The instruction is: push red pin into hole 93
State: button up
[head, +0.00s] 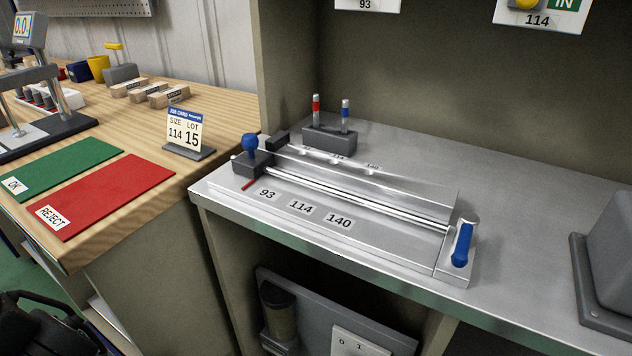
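The red pin (316,106) stands upright in a small dark grey block at the back of the steel bench, to the left of a blue-topped pin (345,112). The metal fixture (350,200) lies in front, with front labels 93 (268,194), 114 (300,206) and 140 (339,221). Small labels also show along its rear rail, partly hidden. Hole 93 itself is not clear to see. A black jointed part at the lower left edge looks like my gripper (38,318). It is cut off by the frame, far from the red pin, and its fingers are unclear.
A blue-knobbed slide (251,153) is at the fixture's left end and a blue-handled lever (462,245) at its right. A grey housing (612,265) stands at far right. The wooden table at left holds green and red mats and a job card (184,130).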

aim_at(403, 219)
jog(key=j+z, duration=0.2)
jog(key=z, duration=0.6)
jog(key=k+j+z, duration=0.7)
jog(key=k+j, duration=0.1)
jog(key=j, duration=0.2)
jog(key=k+j, duration=0.1)
jog(key=j, duration=0.55)
jog(key=k+z, duration=0.05)
